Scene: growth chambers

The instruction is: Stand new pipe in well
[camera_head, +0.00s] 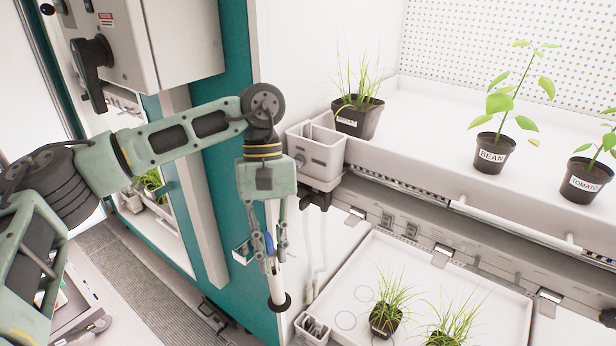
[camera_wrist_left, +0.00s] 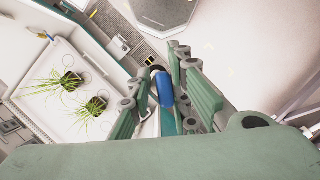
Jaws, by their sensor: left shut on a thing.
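My left gripper (camera_head: 269,262) points down in front of the teal cabinet edge and is shut on the pipe. A blue part shows between the fingers, also in the left wrist view (camera_wrist_left: 164,88). A white box-like well (camera_head: 318,158) with a divided open top stands at the upper shelf's left corner, up and right of the gripper. A smaller similar well (camera_head: 312,330) sits at the lower tray's left corner, below right of the pipe. Their insides are mostly hidden. My right gripper is out of view.
The lower tray (camera_head: 345,280) holds grassy pots (camera_head: 385,318). The upper shelf (camera_head: 420,120) holds a grass pot (camera_head: 357,117), a bean pot (camera_head: 491,152) and a tomato pot (camera_head: 585,180).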

